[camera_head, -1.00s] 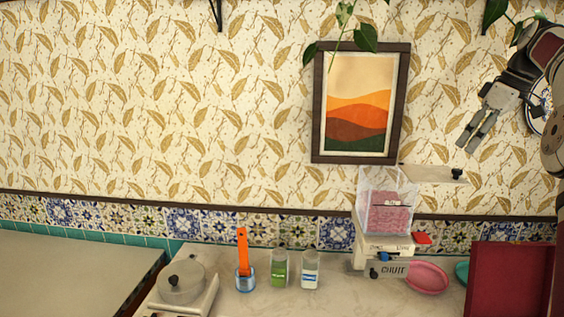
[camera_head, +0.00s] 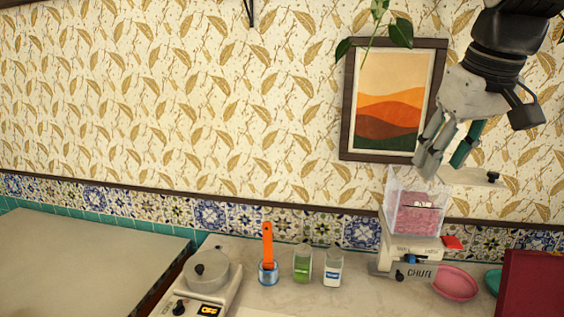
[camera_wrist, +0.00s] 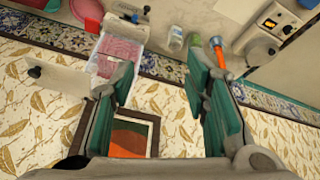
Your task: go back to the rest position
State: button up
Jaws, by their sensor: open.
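My gripper (camera_head: 446,150) hangs at the upper right of the head view, with its fingers pointing down. It is in front of the wall and the right edge of the framed picture (camera_head: 390,97), and above the clear dispenser bin (camera_head: 418,212). In the wrist view my gripper (camera_wrist: 168,95) shows two teal-padded fingers spread wide apart with nothing between them. The wrist view shows the counter upside down, with the dispenser's pink contents (camera_wrist: 120,48) beyond the left finger.
The counter holds a pot (camera_head: 206,270) on a burner, an orange-handled utensil (camera_head: 267,245) in a blue cup, a green jar (camera_head: 302,264), a white jar (camera_head: 333,266), a pink plate (camera_head: 455,283) and a dark red box (camera_head: 530,285). A small shelf (camera_head: 465,178) juts from the wall. The left counter is clear.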

jog(key=s+a+f+m, duration=0.1)
jog(key=s+a+f, duration=0.2)
jog(key=s+f, duration=0.3)
jog(key=s+a+f+m+t, duration=0.1)
jog(key=s+a+f, duration=0.2)
jog(key=s+f, duration=0.3)
jog(key=s, duration=0.4)
jog(key=shift+f, duration=0.3)
jog(key=shift+a, duration=0.1)
